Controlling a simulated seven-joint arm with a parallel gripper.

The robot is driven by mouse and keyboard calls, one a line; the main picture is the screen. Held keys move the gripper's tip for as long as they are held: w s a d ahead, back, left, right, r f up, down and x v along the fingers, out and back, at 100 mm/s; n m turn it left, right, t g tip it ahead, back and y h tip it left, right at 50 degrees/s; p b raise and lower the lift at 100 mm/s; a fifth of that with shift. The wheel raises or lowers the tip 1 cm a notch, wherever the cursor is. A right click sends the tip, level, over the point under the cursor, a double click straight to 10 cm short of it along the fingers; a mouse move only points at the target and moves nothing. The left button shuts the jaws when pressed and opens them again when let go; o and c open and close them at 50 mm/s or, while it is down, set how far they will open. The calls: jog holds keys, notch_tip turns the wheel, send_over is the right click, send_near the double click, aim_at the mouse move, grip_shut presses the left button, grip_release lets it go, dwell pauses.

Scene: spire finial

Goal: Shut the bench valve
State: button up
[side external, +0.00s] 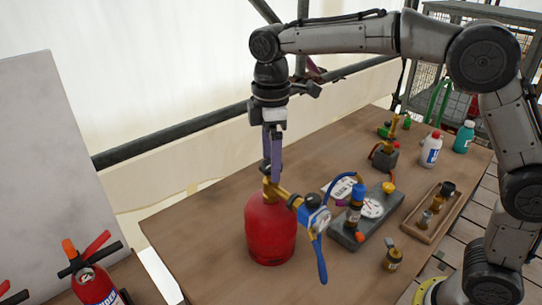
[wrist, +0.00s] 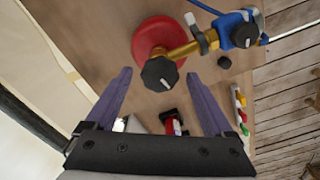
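A red gas cylinder (side external: 270,230) stands upright on the wooden bench (side external: 205,240). On top it has a brass valve with a black faceted knob (wrist: 160,73), and a brass stem (wrist: 188,50) leads off to a blue regulator (side external: 313,213). My gripper (side external: 272,178) points down at the top of the cylinder. In the wrist view its purple fingers are open, with the knob between and slightly beyond the tips; I see no contact. In the side view the fingers hide most of the knob. Another brass fitting (side external: 391,140) stands on a grey block farther back.
A blue hose and lever hang beside the cylinder. A grey plate (side external: 360,222) with a gauge card and a blue torch part lies to its right. A wooden tray (side external: 428,213), bottles (side external: 431,150) and a small brass piece (side external: 392,259) stand farther right.

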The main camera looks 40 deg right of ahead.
jog(key=c, duration=1.3)
jog(key=shift+m, duration=1.6)
jog(key=o, duration=1.4)
jog(key=shift+r, duration=0.1)
notch_tip(320, 180, up, 14)
jog(key=shift+f, duration=0.15)
